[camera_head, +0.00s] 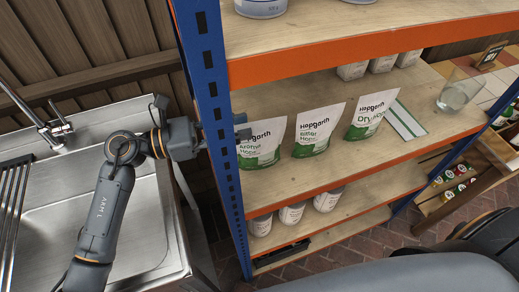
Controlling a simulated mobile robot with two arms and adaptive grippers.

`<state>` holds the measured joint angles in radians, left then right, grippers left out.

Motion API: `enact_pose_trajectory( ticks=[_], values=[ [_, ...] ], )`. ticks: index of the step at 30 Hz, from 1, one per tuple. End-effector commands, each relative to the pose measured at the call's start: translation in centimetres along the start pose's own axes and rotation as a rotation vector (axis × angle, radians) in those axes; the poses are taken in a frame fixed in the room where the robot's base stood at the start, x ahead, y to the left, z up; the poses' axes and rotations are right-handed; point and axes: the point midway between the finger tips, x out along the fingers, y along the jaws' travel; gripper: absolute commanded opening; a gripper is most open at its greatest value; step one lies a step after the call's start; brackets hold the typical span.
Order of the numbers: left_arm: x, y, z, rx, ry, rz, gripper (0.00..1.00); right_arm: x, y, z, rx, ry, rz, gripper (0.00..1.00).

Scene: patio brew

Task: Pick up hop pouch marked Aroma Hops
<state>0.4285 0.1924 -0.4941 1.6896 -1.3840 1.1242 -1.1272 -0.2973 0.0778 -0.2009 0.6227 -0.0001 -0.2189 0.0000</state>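The Aroma Hops pouch (261,147), white with a green lower part, stands at the left end of the middle shelf, close to the blue post. My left gripper (241,126) reaches in from the left at the post, which hides part of it. Its two fingertips show apart, one above the other, at the pouch's upper left edge. I cannot tell whether they touch the pouch. The pouch stands on the shelf board. My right gripper is not in view.
The blue post (215,110) and orange shelf edge (350,182) bound the shelf. Two similar pouches, one bitter (318,130) and one dry (369,115), stand to the right. A clear glass (457,95) is farther right. A steel sink (110,215) lies left.

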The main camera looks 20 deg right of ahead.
Motion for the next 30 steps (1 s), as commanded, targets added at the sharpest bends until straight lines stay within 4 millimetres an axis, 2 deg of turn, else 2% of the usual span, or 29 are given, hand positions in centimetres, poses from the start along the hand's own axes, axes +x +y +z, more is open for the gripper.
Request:
enact_pose_trajectory(
  ticks=[7, 12, 20, 24, 25, 30],
  values=[
    [3.2, 0.4, 0.0, -0.005, -0.004, -0.001, 0.29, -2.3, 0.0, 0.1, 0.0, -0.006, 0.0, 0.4],
    [5.0, 0.4, -0.5, -0.003, -0.001, -0.001, 0.29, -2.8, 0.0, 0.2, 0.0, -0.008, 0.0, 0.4],
    [5.2, 0.4, -0.7, -0.002, 0.0, 0.0, 0.29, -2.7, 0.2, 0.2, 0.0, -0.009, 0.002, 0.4],
    [5.2, 0.4, -0.7, -0.002, 0.0, 0.0, 0.03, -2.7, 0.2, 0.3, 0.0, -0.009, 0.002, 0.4],
    [5.2, 0.4, -0.7, -0.002, 0.0, 0.0, 0.0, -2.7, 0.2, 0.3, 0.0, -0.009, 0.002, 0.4],
    [5.2, 0.4, -0.7, -0.002, 0.0, 0.0, 0.0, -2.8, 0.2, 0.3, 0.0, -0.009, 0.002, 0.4]
  ],
)
